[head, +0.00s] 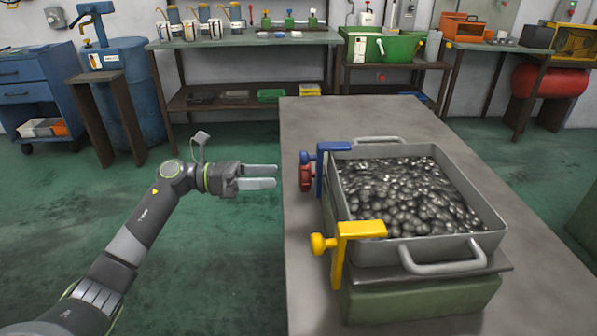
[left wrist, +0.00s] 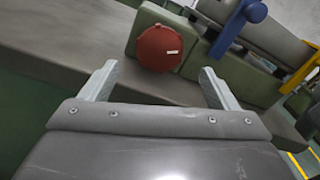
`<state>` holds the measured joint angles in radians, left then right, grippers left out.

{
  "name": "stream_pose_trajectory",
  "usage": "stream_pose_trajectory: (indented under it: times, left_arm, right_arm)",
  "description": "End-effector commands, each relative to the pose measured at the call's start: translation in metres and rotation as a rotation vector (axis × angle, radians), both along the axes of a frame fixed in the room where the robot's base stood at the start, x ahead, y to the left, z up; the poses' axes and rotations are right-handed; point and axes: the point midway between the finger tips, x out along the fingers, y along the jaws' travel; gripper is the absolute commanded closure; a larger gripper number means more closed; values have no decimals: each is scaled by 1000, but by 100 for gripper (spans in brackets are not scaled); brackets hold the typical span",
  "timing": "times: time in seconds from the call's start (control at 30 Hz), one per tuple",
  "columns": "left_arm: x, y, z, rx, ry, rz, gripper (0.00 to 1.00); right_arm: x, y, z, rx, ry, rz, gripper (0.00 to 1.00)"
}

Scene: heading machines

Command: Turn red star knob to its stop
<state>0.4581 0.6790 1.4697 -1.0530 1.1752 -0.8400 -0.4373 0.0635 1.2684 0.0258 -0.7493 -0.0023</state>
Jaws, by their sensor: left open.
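The red star knob (head: 305,178) sits at the left side of the metal tray, just below a blue knob, in the head view. In the left wrist view the red knob (left wrist: 160,48) looks like a round disc with a small white mark, in front of a green block. My left gripper (head: 276,176) is open and empty, a short way left of the red knob and pointing at it. In the left wrist view its fingers (left wrist: 159,72) are spread, with the knob beyond the gap between them. My right gripper is not in view.
The grey tray (head: 497,232) holds many dark metal balls on a green block (head: 420,302) on the grey table (head: 335,112). A blue clamp (head: 321,170) and a yellow clamp (head: 343,250) grip its left side. Open floor lies left of the table.

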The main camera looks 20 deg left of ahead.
Motion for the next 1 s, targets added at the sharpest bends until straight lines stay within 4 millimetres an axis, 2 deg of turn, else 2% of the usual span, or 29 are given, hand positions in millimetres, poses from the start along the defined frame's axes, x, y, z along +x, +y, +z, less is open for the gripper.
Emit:
stream_pose_trajectory:
  times: [0.1,0.33,0.5,0.8,0.83,1.0]
  left_arm:
    - [9,-25,3,-6,-2,-2,18]
    - [23,-58,1,-4,1,0,18]
    - [28,-70,0,-3,2,2,18]
    - [29,-72,-1,-1,2,2,18]
    - [29,-72,0,-1,2,1,19]
    - [29,-72,-1,-1,2,1,41]
  right_arm:
    - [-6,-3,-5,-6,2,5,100]
    - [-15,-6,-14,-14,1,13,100]
    - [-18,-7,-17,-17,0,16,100]
    - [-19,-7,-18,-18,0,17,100]
    - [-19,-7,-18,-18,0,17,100]
    - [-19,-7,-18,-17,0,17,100]
